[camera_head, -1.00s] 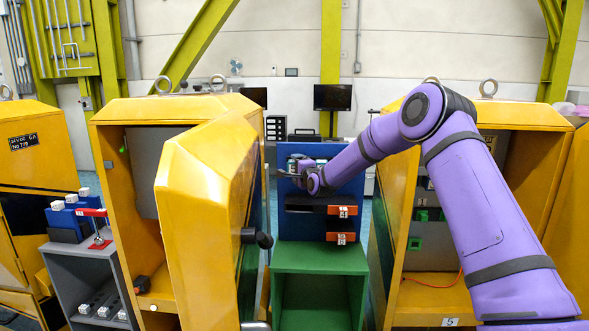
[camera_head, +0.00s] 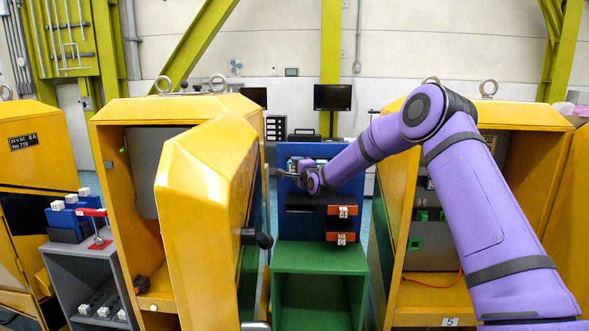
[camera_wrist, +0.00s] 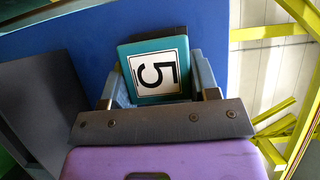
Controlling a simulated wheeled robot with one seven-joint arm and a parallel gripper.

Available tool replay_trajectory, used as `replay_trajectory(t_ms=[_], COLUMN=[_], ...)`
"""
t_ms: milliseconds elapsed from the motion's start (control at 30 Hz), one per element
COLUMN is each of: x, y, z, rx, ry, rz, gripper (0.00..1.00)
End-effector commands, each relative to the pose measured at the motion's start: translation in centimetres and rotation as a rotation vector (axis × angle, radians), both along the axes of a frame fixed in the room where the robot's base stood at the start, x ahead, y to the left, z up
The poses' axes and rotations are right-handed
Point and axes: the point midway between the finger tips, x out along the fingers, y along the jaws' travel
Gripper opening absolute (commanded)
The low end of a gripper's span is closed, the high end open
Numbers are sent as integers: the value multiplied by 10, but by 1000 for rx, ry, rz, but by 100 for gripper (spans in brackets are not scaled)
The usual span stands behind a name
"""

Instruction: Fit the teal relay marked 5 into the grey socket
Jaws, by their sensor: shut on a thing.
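The teal relay marked 5 (camera_wrist: 138,50) fills the middle of the wrist view, its white label facing the camera. My gripper (camera_wrist: 157,73) is shut on it, with one finger on each side. In the head view my gripper (camera_head: 290,173) is at the upper part of the blue rack (camera_head: 350,190), and the relay is mostly hidden there. Behind the relay in the wrist view is a blue panel. I cannot tell whether the relay touches the rack. I cannot make out the grey socket for certain.
The blue rack stands on a green cart (camera_head: 320,258) and holds two orange relays (camera_head: 341,211). The open yellow cabinet (camera_head: 400,215) at right has green parts inside. A yellow cabinet door (camera_head: 205,200) stands left of the rack. A grey cart (camera_head: 75,255) is at far left.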

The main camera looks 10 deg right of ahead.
Motion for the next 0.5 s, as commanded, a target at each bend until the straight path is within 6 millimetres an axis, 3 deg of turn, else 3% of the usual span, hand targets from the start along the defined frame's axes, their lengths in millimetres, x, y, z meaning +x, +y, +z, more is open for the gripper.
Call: replay_trajectory(t_ms=[500], x=[-5], y=[2], z=[0], rx=[0], ry=[-1], rz=[0], gripper=[30])
